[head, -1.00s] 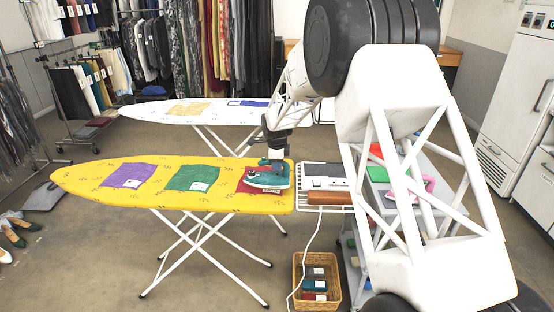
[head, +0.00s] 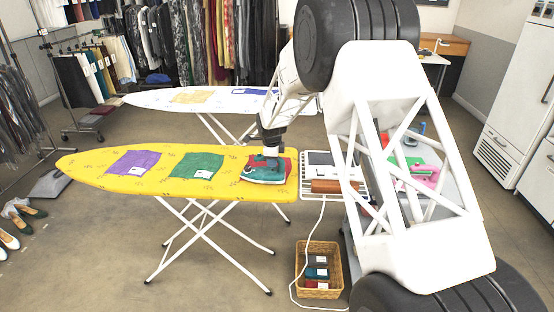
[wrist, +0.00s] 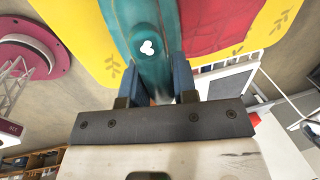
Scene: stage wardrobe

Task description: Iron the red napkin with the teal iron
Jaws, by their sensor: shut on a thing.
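The teal iron (head: 262,171) rests on or just above the red napkin (head: 288,163) at the right end of the yellow ironing board (head: 90,164). I cannot tell whether its sole touches the cloth. My gripper (head: 271,150) is above the iron and shut on its handle. In the wrist view the gripper's two fingers (wrist: 156,90) stand on either side of the teal handle (wrist: 150,50), with the red napkin (wrist: 215,25) to its right. The iron hides part of the napkin.
A green napkin (head: 195,167) and a purple napkin (head: 133,163) lie on the same board. A wire rack with a grey-white panel (head: 318,160) adjoins its right end. A wicker basket (head: 318,272) stands on the floor below. A white ironing board (head: 145,101) is behind.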

